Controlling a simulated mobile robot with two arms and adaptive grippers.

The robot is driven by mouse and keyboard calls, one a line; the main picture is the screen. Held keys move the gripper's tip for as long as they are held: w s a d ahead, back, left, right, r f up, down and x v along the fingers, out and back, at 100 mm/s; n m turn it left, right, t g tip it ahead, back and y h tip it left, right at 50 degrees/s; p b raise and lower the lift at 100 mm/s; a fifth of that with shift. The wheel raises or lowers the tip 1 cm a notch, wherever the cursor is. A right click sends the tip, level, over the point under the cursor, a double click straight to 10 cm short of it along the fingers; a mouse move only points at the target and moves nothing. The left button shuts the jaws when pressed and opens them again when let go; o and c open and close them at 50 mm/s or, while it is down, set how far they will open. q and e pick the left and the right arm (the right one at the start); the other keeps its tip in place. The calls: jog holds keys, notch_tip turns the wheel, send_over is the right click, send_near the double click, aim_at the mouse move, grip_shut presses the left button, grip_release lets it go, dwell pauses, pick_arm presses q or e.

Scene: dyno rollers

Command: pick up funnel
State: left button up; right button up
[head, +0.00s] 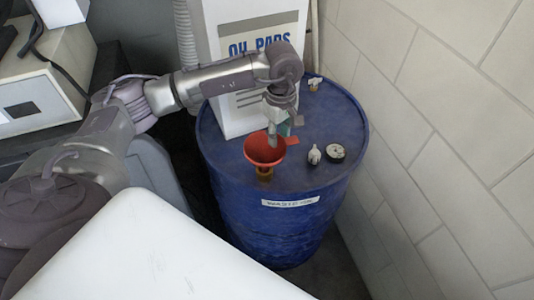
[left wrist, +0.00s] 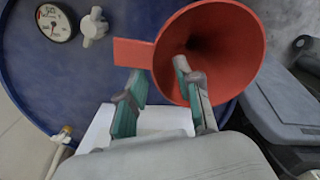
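A red funnel (head: 262,153) stands upright on top of the blue drum (head: 225,165), over a brass-coloured fitting (head: 265,174). My left gripper (head: 279,132) points down at the funnel's right rear rim. In the left wrist view the funnel (left wrist: 238,38) opens towards the camera, with its flat tab (left wrist: 133,53) to the left. The left gripper (left wrist: 160,72) is open there, its fingers apart. One finger shows over the funnel's mouth, the other outside the rim near the tab. I cannot tell whether either finger touches it. My right gripper is in neither view.
A round gauge (head: 335,151) and a white valve (head: 314,154) are on the drum, right of the funnel. A white oil pads box (head: 215,105) stands behind it. A block wall (head: 430,130) closes the right side.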

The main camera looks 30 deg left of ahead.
pick_arm(q)
jog(key=shift+c, duration=0.3)
grip_shut()
jog(key=shift+r, duration=0.1)
